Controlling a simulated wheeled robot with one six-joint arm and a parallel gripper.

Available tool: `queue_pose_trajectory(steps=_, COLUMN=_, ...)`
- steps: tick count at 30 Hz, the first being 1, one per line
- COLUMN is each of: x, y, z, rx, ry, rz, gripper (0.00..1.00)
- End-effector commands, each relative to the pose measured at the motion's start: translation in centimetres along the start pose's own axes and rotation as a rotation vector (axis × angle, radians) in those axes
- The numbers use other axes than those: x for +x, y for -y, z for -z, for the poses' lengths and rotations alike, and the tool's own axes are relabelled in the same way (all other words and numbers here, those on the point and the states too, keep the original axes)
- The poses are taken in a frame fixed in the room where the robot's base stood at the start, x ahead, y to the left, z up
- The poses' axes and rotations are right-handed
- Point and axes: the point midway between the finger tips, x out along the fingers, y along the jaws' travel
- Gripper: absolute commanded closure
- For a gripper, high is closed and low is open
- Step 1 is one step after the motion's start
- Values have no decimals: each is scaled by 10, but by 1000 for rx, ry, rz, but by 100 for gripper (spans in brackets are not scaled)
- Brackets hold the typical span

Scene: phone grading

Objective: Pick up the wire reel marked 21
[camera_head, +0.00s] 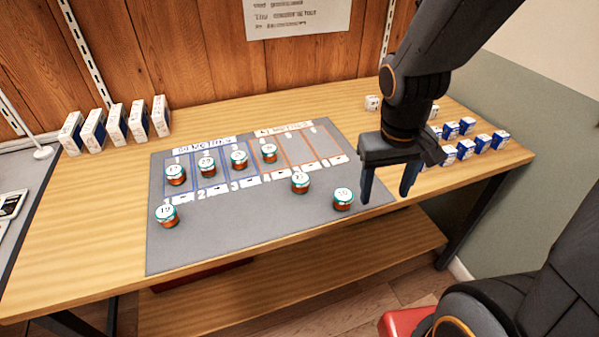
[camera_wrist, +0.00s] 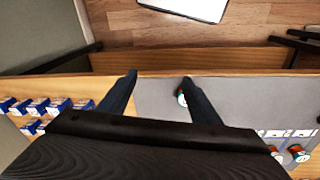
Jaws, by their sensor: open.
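Several orange-brown reels with teal rims and white numbered tops stand on a grey mat (camera_head: 250,217). The numbers are too small to read surely, so I cannot tell which is marked 21. One reel (camera_head: 343,199) stands at the mat's front right, another (camera_head: 301,183) left of it and one (camera_head: 167,216) at the front left. A back row holds further reels (camera_head: 207,167). My gripper (camera_head: 385,195) is open and empty, just right of the front-right reel. In the wrist view, a reel (camera_wrist: 181,98) shows beside the right finger of my gripper (camera_wrist: 158,78), partly hidden.
White-and-blue boxes (camera_head: 117,124) stand at the table's left back. Small blue-and-white boxes (camera_head: 465,149) stand at the right, beyond my gripper. A white cube (camera_head: 372,102) is near the wall. The table (camera_head: 230,277) has a lower shelf (camera_head: 290,269).

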Motion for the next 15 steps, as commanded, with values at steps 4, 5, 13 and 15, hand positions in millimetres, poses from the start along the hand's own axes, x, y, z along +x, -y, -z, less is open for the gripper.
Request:
queue_pose_trajectory(steps=4, x=-8, y=-18, z=53, rx=-149, ry=-128, rz=-89, gripper=42)
queue_pose_trajectory(steps=5, x=-9, y=-18, z=65, rx=-185, ry=-158, rz=-101, gripper=42)
queue_pose_trajectory(steps=13, x=-18, y=20, z=152, rx=-541, ry=-385, rz=-64, gripper=42)
queue_pose_trajectory(steps=15, x=-19, y=41, z=163, rx=-640, ry=-421, rz=-18, gripper=42)
